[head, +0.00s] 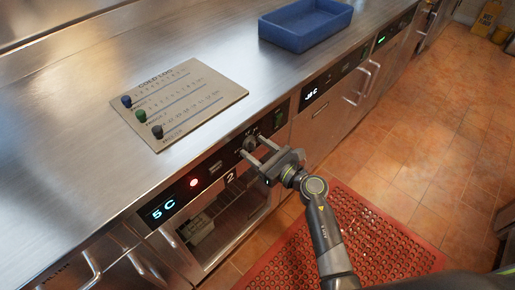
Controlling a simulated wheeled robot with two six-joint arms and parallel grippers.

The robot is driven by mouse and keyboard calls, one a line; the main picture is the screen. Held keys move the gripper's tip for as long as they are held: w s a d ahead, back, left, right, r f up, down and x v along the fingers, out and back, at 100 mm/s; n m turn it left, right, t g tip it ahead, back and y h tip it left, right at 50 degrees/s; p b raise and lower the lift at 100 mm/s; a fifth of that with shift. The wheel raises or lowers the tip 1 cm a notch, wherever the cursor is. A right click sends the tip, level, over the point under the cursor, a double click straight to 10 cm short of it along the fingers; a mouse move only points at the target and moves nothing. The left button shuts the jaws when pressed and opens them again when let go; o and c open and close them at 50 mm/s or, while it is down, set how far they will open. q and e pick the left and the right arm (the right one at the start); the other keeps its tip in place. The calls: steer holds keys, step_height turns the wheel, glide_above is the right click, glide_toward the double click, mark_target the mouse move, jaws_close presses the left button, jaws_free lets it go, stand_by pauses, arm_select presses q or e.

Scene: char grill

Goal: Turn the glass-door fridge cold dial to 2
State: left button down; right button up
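The glass-door fridge (207,232) is under the steel counter, with a dark control panel along its top edge. Its display (158,211) reads 5 C. A round dark dial (249,143) sits on the panel near its right part. The dial's setting is too small to read. My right gripper (249,146) is open, with its two fingers apart and their tips at the dial, one on each side in this view. I cannot tell whether they touch it. My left gripper is not in view.
A cold log board (190,100) with blue, green and black knobs lies on the counter. A blue tray (305,40) stands farther back. More units with displays and handles (370,78) run to the right. A red mat (385,240) lies on the tiled floor.

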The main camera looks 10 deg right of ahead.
steer(key=shift+o, duration=0.2)
steer(key=b+v, duration=0.2)
steer(key=v, duration=1.5)
steer(key=shift+d+b, duration=0.2)
steer(key=shift+b, duration=0.1)
steer(key=shift+s, duration=0.1)
steer(key=w+d+f+m+t+h+p, duration=0.2)
steer(key=d+f+m+h, duration=0.35)
steer(key=f+m, duration=0.6)
steer(key=s+d+f+m+g+h+p, duration=0.1)
steer(key=s+d+f+m+g+h, duration=0.25)
steer(key=f+m, duration=0.55)
steer(key=s+d+f+m+g+h, duration=0.2)
steer(key=s+d+f+m, duration=0.25)
steer(key=f+m, duration=0.45)
steer(key=s+f+m+g+p, duration=0.1)
steer(key=s+f+m+g, duration=0.3)
steer(key=s, duration=1)
steer(key=s+f+m+g+h+p, duration=0.1)
steer(key=s+f+m+g, duration=0.4)
steer(key=s+f+m, duration=0.5)
steer(key=s+m, duration=0.1)
steer(key=s, duration=0.2)
steer(key=shift+s+a+f, duration=0.3)
steer(key=shift+s+a, duration=0.05)
steer(key=shift+s, duration=0.05)
